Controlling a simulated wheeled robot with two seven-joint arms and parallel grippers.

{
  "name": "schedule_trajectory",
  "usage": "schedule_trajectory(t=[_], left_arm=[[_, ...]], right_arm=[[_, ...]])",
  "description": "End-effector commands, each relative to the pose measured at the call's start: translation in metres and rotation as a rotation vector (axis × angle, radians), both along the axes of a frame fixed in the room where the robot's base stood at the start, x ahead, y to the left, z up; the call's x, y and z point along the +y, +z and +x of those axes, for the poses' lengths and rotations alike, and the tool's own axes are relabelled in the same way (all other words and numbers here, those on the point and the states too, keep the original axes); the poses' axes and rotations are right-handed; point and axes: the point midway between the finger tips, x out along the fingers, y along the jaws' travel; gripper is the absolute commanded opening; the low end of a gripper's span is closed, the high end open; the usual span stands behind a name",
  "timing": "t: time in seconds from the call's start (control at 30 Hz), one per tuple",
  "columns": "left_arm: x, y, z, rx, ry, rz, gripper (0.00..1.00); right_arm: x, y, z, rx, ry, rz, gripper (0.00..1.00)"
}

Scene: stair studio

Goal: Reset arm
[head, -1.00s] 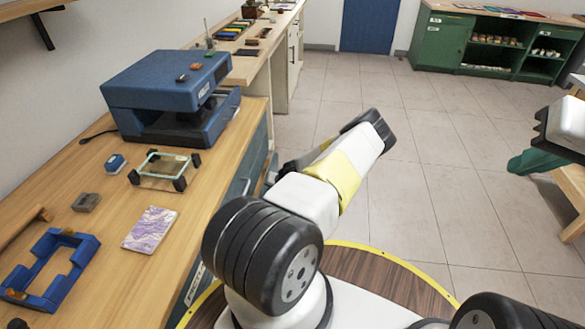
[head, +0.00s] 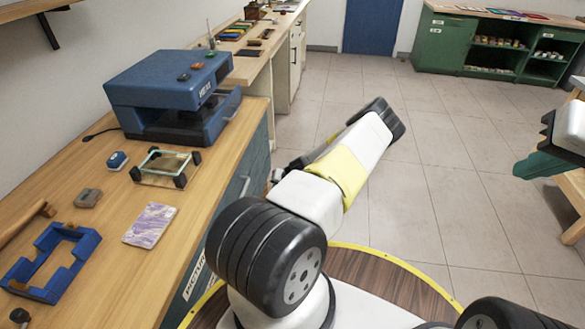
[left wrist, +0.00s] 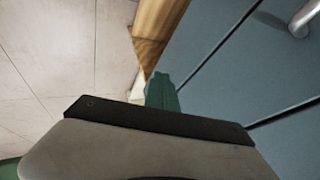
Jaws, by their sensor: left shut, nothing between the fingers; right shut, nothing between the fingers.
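My left arm reaches forward from the bottom middle of the head view, beside the wooden workbench (head: 113,216). Its gripper is hidden there behind the arm. In the left wrist view the green fingers of my left gripper (left wrist: 162,92) are together and empty, in front of a blue-grey cabinet front (left wrist: 240,80). My right gripper (head: 536,164) shows at the right edge of the head view. Its green fingers are shut and empty, above the floor and apart from the bench.
On the bench are a blue machine (head: 165,90), a glass-topped frame (head: 164,167), a purple-patterned block (head: 151,225) and a blue cradle (head: 50,265). A wooden stand (head: 572,190) is at the right. Tiled floor (head: 440,190) ahead is clear.

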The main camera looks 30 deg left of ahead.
Motion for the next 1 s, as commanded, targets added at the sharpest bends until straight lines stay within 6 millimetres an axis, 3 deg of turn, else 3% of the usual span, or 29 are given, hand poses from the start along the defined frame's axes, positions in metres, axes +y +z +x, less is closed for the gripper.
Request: schedule_trajectory(t=[0.1,0.3,0.63,0.73,0.87,1.0], left_arm=[[-0.016,0.023,-0.006,-0.001,0.000,-0.001,0.00],[-0.033,0.047,-0.014,0.000,0.001,-0.001,0.00],[-0.041,0.058,-0.016,-0.001,0.004,-0.004,0.00],[-0.047,0.070,-0.014,-0.009,0.024,-0.027,0.00],[-0.065,0.103,-0.010,-0.026,0.072,-0.095,0.00],[-0.096,0.151,-0.009,-0.037,0.108,-0.199,0.00]], right_arm=[[0.000,0.000,0.000,0.001,0.001,-0.001,0.00],[0.000,0.000,0.000,0.000,0.001,-0.001,0.00],[0.000,0.000,0.000,0.000,0.001,-0.001,0.00],[0.000,0.000,0.000,0.001,0.001,-0.001,0.00],[0.000,0.000,0.000,0.000,0.001,-0.001,0.00],[0.000,0.000,0.000,0.000,0.001,-0.001,0.00]])
